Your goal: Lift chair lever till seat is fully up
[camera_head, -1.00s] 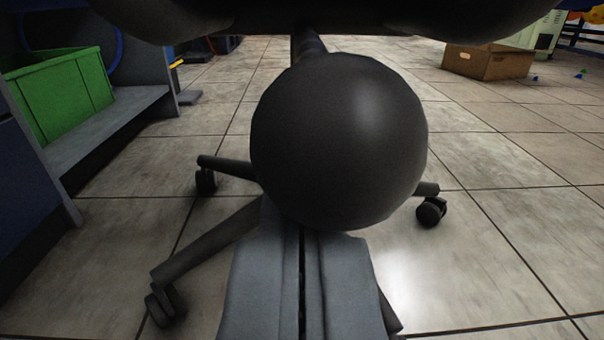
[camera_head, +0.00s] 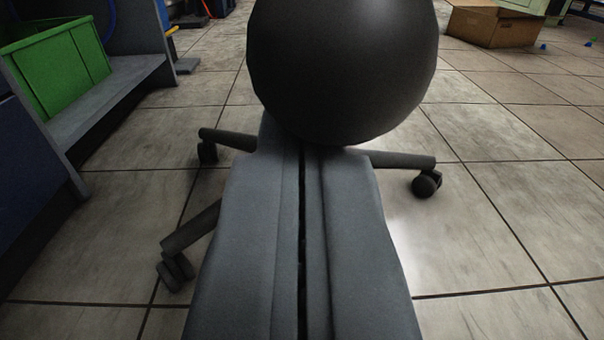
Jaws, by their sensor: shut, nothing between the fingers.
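The chair's base shows behind, with a right leg (camera_head: 400,160) and a left leg (camera_head: 228,139) on casters.
A green bin (camera_head: 60,60) sits on a grey shelf (camera_head: 115,95) at the left. A cardboard box (camera_head: 487,25) stands on the floor at the back right.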

